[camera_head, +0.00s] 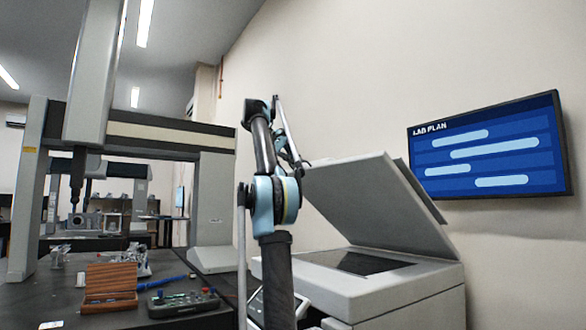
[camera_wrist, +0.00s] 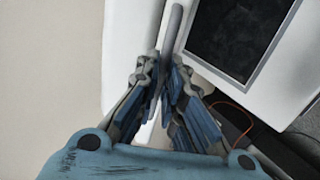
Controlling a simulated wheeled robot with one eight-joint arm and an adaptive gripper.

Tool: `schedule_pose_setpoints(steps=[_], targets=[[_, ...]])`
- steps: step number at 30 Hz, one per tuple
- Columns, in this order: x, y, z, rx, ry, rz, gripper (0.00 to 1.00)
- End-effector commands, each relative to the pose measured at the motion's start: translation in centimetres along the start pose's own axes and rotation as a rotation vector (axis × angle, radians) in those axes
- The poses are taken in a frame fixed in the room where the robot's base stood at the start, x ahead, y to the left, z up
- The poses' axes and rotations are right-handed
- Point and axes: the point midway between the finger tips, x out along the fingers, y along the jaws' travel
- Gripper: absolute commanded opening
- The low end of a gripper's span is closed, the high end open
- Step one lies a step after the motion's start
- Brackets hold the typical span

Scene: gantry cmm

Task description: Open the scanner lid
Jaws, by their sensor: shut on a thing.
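The grey scanner (camera_head: 390,298) stands against the wall on the right in the head view. Its lid (camera_head: 378,205) is raised and tilted, with a clear gap above the dark glass (camera_head: 358,263). My gripper (camera_head: 302,166) is small in the head view, at the lid's upper left edge. In the wrist view my gripper (camera_wrist: 163,85) has its blue fingers closed together around a slim grey bar (camera_wrist: 173,28), which looks like part of the lid. The fingers hide the grip itself.
A dark bench on the left bears a wooden box (camera_head: 108,285) and a tray of small parts (camera_head: 183,302). A measuring gantry (camera_head: 212,200) stands over it. A wall screen (camera_head: 490,148) hangs right of the lid. In the wrist view a cable (camera_wrist: 245,115) lies at the right.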

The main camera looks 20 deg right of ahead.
Motion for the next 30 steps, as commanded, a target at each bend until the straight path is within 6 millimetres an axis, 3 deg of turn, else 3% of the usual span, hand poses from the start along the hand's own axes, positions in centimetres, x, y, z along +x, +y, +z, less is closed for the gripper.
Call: schedule_pose_setpoints(steps=[12,13,15,30], targets=[[-0.2,-0.1,-0.3,-0.003,0.005,0.0,0.0],[-0.2,-0.1,-0.3,-0.003,0.005,0.0,0.13],[-0.2,-0.1,-0.3,-0.003,0.005,0.0,0.29],[-1.1,-0.1,-0.2,-0.002,0.005,0.0,0.29]])
